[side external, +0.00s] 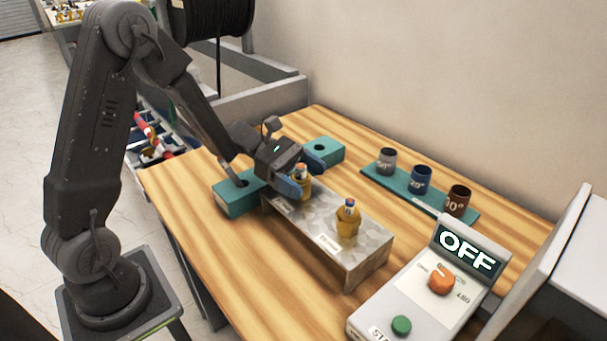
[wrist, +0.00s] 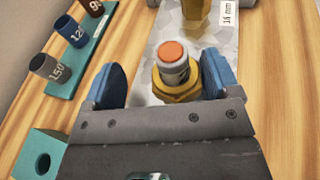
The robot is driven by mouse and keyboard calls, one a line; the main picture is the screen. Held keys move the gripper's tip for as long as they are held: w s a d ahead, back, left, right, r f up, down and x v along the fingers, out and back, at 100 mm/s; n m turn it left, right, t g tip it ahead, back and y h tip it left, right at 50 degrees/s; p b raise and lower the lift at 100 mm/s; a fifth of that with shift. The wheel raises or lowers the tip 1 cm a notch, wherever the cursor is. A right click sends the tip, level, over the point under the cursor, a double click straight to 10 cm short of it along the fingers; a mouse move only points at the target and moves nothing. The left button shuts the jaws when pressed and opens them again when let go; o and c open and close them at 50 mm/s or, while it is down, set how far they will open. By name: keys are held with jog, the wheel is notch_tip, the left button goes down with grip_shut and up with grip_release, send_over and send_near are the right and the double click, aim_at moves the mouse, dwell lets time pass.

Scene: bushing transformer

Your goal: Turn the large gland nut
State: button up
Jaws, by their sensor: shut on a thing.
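Two brass gland nuts stand upright on a grey metal block (side external: 335,245). The far gland nut (side external: 305,190) is between the blue fingers of my gripper (side external: 302,175). In the wrist view this brass nut (wrist: 178,90), with a grey stem and orange top, sits between the fingertips (wrist: 162,80), nearer the right one. My gripper is shut on it, though the contact itself is partly hidden. The near gland nut (side external: 348,225) stands free, and it shows at the top of the wrist view (wrist: 196,10) beside a "16 mm" label. I cannot tell from size which nut is larger.
Teal blocks with holes (side external: 236,198) (side external: 323,152) stand on either side of my gripper. A teal tray (side external: 395,190) holds grey, blue and brown numbered cups. A control box (side external: 430,285) reads OFF, with an orange knob and green button. The wooden table's front left is clear.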

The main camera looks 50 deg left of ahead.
aim_at(292, 176)
jog(key=o, duration=0.8)
jog(key=shift+s+d+f+n+t, duration=0.1)
jog(key=shift+s+d+n+t, duration=0.05)
jog(key=shift+s+n+t, duration=0.4)
jog(key=shift+v, duration=1.75)
jog(key=shift+s+v, duration=0.2)
jog(key=shift+v, duration=1.05)
jog(key=shift+w+d, duration=0.1)
